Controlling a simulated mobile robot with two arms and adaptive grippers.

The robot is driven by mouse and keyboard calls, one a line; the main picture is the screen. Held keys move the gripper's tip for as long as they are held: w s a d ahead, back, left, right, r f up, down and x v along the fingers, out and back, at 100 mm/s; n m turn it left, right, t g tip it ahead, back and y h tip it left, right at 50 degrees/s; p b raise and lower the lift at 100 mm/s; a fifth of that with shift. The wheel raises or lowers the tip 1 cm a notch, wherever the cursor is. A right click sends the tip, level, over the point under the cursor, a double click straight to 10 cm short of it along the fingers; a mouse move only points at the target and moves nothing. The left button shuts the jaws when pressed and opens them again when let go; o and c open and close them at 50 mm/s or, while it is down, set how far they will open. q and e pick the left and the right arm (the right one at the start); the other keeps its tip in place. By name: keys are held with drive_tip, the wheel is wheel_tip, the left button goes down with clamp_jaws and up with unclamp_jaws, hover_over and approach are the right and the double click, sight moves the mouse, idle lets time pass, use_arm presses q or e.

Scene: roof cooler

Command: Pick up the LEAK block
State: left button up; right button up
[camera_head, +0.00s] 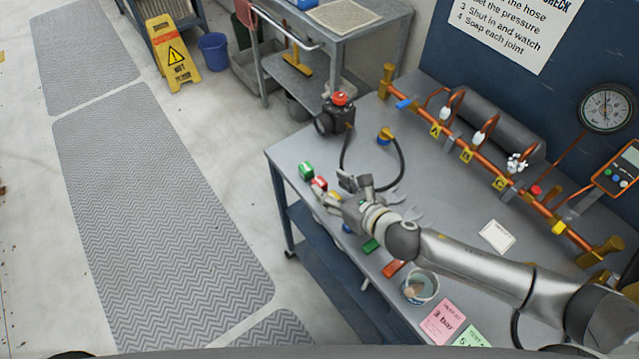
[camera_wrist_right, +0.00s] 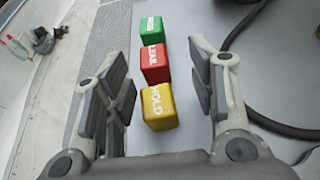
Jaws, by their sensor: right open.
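The red LEAK block (camera_wrist_right: 155,63) sits on the grey bench between a green block (camera_wrist_right: 151,29) and a yellow HOLD block (camera_wrist_right: 158,106), in a row in the right wrist view. In the head view the red block (camera_head: 319,184) is near the bench's left edge, just beyond my right gripper (camera_head: 340,192). My right gripper also shows in the wrist view (camera_wrist_right: 163,92), open and empty. Its fingers are to either side of the row, with the yellow block closest to the palm in the picture. My left gripper is not in view.
A dark pump with a red knob (camera_head: 340,98) and a black hose (camera_head: 398,160) are behind the gripper. Copper pipework (camera_head: 470,157) runs along the back. A cup (camera_head: 420,286), a pink card (camera_head: 443,321) and more coloured blocks lie near the front edge.

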sight(321, 183)
drive_tip(key=x, duration=0.4)
drive_tip(key=shift+s+a+r, duration=0.1)
drive_tip(key=shift+s+a, duration=0.15)
drive_tip(key=shift+a, duration=0.15)
drive_tip(key=shift+w+a+f, duration=0.2)
drive_tip(key=shift+w+f, duration=0.05)
drive_tip(key=shift+w, duration=0.2)
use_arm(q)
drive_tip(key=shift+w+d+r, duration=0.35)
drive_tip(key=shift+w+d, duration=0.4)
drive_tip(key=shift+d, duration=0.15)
use_arm(e)
drive_tip(key=shift+c, duration=0.2)
drive_tip(key=shift+c, duration=1.1)
drive_tip(key=c, duration=0.8)
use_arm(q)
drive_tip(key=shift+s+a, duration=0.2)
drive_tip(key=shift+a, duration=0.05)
use_arm(e)
drive_tip(key=shift+c, duration=0.2)
drive_tip(key=shift+r, duration=0.1)
